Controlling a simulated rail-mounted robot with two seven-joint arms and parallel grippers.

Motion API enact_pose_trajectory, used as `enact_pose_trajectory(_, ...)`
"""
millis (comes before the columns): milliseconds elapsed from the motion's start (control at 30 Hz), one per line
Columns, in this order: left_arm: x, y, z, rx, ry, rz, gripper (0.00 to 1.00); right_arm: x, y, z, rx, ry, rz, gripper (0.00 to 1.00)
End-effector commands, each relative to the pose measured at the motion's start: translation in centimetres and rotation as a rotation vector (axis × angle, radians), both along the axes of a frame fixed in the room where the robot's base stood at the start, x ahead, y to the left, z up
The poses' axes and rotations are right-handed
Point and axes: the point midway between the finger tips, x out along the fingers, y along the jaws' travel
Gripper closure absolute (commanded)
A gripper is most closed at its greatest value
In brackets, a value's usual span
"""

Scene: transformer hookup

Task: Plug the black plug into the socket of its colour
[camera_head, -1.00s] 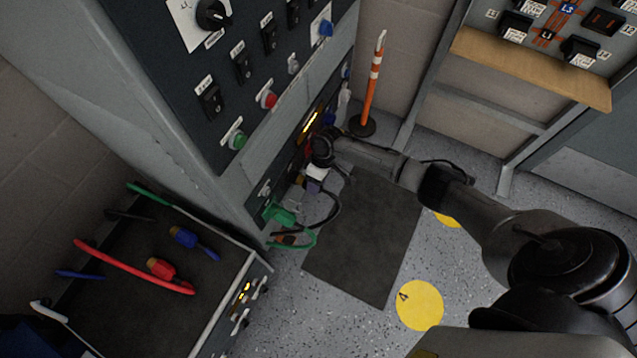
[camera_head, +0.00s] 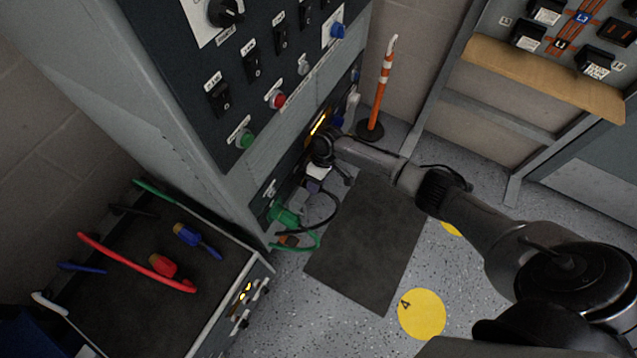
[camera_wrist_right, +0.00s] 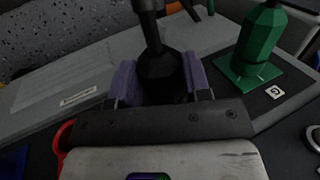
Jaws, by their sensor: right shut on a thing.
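In the right wrist view, the black plug (camera_wrist_right: 160,70) sits between the purple fingers of my right gripper (camera_wrist_right: 160,82), which is shut on it. Its cable rises from its back end. The plug's front end and any socket below it are hidden by the gripper. In the head view, my right gripper (camera_head: 314,184) is low at the cabinet's lower panel, and a black cable (camera_head: 332,212) loops below it. I cannot tell whether the plug is inside a socket. My left gripper is not in view.
A green plug (camera_head: 284,216) sits in a green socket beside my right gripper; it also shows in the wrist view (camera_wrist_right: 262,40). A cart (camera_head: 110,285) at lower left carries red and blue plugs and cables. An orange post (camera_head: 380,85) stands behind my right arm.

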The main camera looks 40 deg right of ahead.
Motion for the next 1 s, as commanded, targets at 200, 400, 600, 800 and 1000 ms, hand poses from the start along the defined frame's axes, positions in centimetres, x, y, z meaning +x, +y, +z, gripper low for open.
enact_pose_trajectory(200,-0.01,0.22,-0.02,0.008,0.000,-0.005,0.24,0.07,0.02,0.03,0.000,-0.001,0.001,0.47)
enact_pose_trajectory(400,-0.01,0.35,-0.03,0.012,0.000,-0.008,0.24,0.04,0.01,0.02,0.000,-0.001,0.000,0.28)
enact_pose_trajectory(600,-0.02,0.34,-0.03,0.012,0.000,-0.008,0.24,-0.01,-0.01,-0.04,0.000,0.000,0.000,0.24)
enact_pose_trajectory(800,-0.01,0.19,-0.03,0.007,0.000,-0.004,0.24,0.00,-0.01,-0.03,0.000,0.000,0.000,0.13)
enact_pose_trajectory(1000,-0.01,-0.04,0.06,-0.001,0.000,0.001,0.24,0.02,-0.02,0.06,0.000,0.000,0.000,0.13)
